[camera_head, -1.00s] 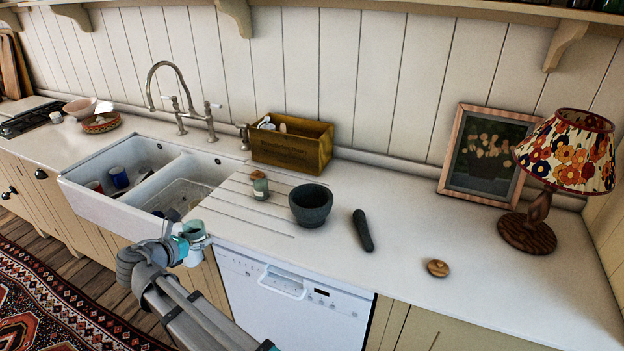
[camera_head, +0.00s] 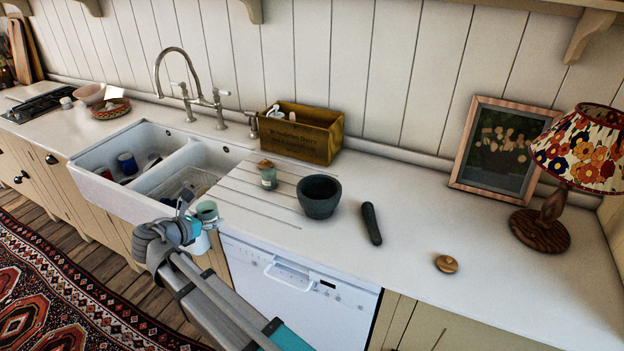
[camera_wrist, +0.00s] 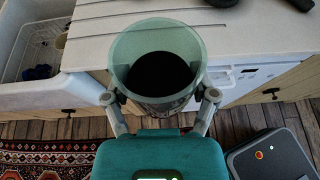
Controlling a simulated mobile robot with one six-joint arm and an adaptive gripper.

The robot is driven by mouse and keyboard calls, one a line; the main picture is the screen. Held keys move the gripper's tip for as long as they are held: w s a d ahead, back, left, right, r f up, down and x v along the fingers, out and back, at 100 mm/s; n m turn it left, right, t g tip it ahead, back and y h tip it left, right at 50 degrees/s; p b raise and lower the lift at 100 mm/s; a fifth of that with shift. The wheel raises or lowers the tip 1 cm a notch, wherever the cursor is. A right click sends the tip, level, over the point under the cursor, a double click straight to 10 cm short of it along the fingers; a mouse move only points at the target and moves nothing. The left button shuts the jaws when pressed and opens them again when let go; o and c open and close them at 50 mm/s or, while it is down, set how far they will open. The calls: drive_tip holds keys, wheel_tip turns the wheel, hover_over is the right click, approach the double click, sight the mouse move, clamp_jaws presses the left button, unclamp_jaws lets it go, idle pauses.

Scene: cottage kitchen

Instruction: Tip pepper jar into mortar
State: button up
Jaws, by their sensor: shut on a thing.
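My gripper (camera_wrist: 160,98) is shut on the pepper jar (camera_wrist: 197,47), an open pale-green glass jar with dark contents. The jar looks upright, with its mouth facing the wrist camera. In the head view, the held jar (camera_head: 207,211) is in front of the counter's edge, left of the dishwasher. The dark grey stone mortar (camera_head: 318,198) stands upright on the counter, to the right of and beyond my gripper (camera_head: 195,228). Its inside looks dark and empty. A dark edge at the wrist view's top right may be the mortar.
A corked jar (camera_head: 268,175) stands just left of the mortar. The pestle (camera_head: 371,223) lies to its right, then a round wooden lid (camera_head: 446,263). A wooden crate (camera_head: 300,136) stands behind. The sink (camera_head: 122,195) is left. A lamp (camera_head: 548,228) and picture stand right.

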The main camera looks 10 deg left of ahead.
drive_tip(key=w+d+m+g, duration=0.1)
drive_tip(key=w+d, duration=1)
drive_tip(key=m+g+h+p, duration=0.1)
drive_tip(key=m, duration=0.1)
approach(310, 178)
drive_tip(key=w+d, duration=0.1)
drive_tip(key=d, duration=0.4)
drive_tip(key=shift+w+f, duration=0.1)
drive_tip(key=shift+f, duration=0.15)
drive_tip(key=shift+r+g+p, duration=0.15)
drive_tip(key=shift+g+p, duration=0.25)
drive_tip(key=shift+p, duration=0.35)
drive_tip(key=shift+s+a+r+m+g+y+p, duration=0.1)
drive_tip(key=shift+s+a+m+g+y+p, duration=0.2)
drive_tip(key=shift+g+y+p, duration=0.7)
drive_tip(key=shift+w+a+r+m+g+y+p, duration=0.1)
drive_tip(key=shift+m+g+y+p, duration=0.45)
drive_tip(key=shift+y+p, duration=0.9)
drive_tip(key=shift+s+a+m+g+y+p, duration=0.25)
drive_tip(key=shift+g+y+p, duration=0.7)
drive_tip(key=shift+y, duration=0.4)
drive_tip(key=shift+y, duration=0.4)
